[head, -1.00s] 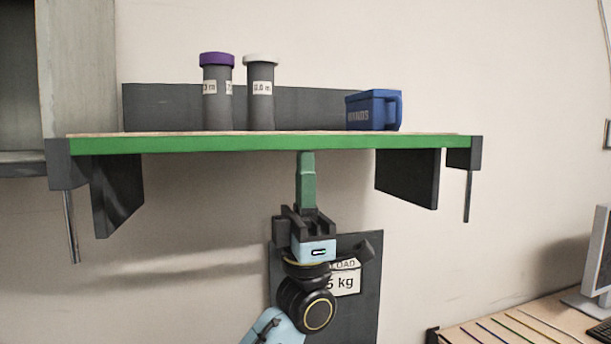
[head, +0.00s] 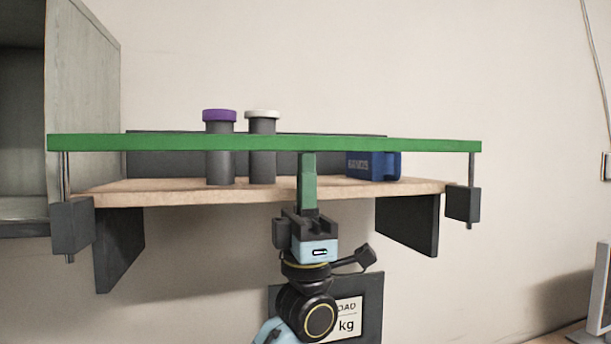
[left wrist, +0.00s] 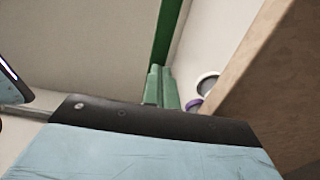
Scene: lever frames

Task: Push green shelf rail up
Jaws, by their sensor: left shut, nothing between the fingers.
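The green shelf rail (head: 420,146) is a long bar in front of the wooden shelf board (head: 270,191). It stands raised above the board's front edge, with a gap between, carried on metal rods at both ends. My left gripper (head: 307,157) is shut and empty, pointing up, its green fingertips at the underside of the rail near its middle. In the left wrist view the fingers (left wrist: 160,84) reach toward the rail (left wrist: 167,35), with the board (left wrist: 250,80) to the right. I cannot tell whether tips and rail touch. My right gripper is not in view.
Behind the rail stand a purple-capped bottle (head: 220,165), a white-capped bottle (head: 263,165) and a blue bin (head: 373,165). Dark brackets (head: 408,224) hang under the board. A grey cabinet (head: 85,90) stands at the left. A load sign (head: 347,318) is below.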

